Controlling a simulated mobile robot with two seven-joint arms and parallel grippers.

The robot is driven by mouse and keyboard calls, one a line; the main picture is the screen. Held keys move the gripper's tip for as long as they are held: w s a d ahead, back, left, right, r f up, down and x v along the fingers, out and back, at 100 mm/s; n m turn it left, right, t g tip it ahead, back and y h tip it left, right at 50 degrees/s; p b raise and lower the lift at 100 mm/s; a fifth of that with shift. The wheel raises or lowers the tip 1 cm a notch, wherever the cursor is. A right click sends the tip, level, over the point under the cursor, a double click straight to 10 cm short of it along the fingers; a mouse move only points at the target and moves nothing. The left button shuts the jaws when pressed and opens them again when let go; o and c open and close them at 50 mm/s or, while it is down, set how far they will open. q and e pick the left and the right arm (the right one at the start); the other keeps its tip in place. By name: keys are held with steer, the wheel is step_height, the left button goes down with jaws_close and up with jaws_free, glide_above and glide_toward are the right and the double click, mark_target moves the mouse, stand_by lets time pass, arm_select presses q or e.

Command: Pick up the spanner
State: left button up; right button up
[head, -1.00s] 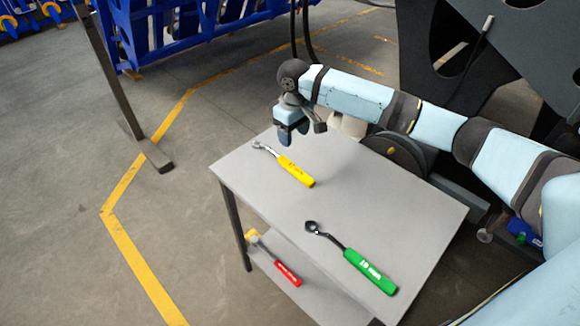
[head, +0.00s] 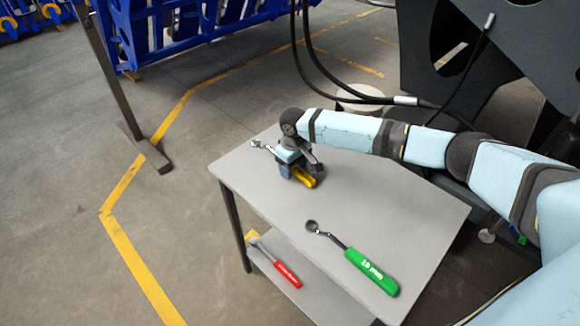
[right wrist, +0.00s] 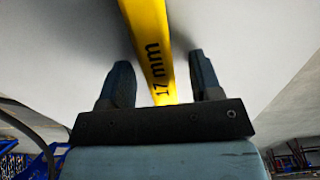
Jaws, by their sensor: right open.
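A yellow-handled spanner (head: 304,178) lies on the grey table top (head: 255,185), its metal head at the upper left. My right gripper (head: 297,176) is low over its handle and hides the middle of it. In the right wrist view the yellow handle (right wrist: 157,65), marked "17 mm", runs between the two open fingers of the right gripper (right wrist: 162,85), with a gap on each side. A green-handled spanner (head: 370,270) lies on the same top at the front. A red-handled spanner (head: 287,274) lies on the lower shelf. My left gripper is not in view.
A large dark machine part (head: 450,50) with hanging black hoses stands behind the table at the right. A blue rack (head: 150,30) is at the back left. The table top between the yellow and green spanners is clear.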

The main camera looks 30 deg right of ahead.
steer(key=shift+c, duration=0.2)
jaws_close()
arm_select(q)
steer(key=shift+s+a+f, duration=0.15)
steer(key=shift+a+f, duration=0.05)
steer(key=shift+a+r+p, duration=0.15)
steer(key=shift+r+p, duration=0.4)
steer(key=shift+p, duration=0.4)
arm_select(e)
step_height(320, 180, up, 20)
